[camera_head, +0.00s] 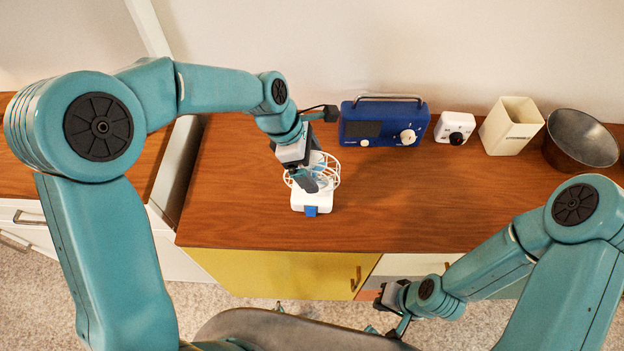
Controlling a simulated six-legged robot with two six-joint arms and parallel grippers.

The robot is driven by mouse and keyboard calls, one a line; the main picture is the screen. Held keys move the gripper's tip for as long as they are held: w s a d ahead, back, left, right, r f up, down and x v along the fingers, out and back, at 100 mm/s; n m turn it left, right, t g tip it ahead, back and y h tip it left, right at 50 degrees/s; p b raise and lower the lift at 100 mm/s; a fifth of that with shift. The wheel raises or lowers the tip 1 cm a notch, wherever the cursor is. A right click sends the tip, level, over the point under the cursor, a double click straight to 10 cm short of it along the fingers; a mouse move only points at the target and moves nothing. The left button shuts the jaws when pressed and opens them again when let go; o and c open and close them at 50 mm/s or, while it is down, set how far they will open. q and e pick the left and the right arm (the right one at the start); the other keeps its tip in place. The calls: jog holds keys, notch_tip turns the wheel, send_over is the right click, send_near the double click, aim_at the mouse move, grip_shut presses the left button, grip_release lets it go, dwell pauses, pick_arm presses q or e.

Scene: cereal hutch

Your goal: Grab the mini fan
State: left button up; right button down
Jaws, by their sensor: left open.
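The mini fan (311,201) stands on the wooden counter, with a white base, a small blue part at its front and a round white cage. My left gripper (312,184) is over the fan's cage, coming down from above and behind, with its jaws open. It hides part of the cage, and I cannot tell whether the fingers touch it. My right gripper (384,312) is low at the front of the cabinet, away from the fan. Its fingers are too small and dark to read.
A blue radio (384,122), a small white device with a black knob (454,128), a cream square container (511,126) and a dark metal bowl (581,139) line the back wall. The wooden counter (420,200) is clear right of the fan. A gap lies at its left edge.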

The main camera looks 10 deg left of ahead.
pick_arm(q)
jog(key=shift+d+f, duration=0.15)
jog(key=shift+f, duration=0.1)
jog(key=shift+s+d, duration=0.1)
jog(key=shift+s, duration=0.15)
jog(key=shift+w, duration=0.2)
jog(key=c, duration=0.7)
jog(key=shift+s, duration=0.1)
jog(key=c, duration=1)
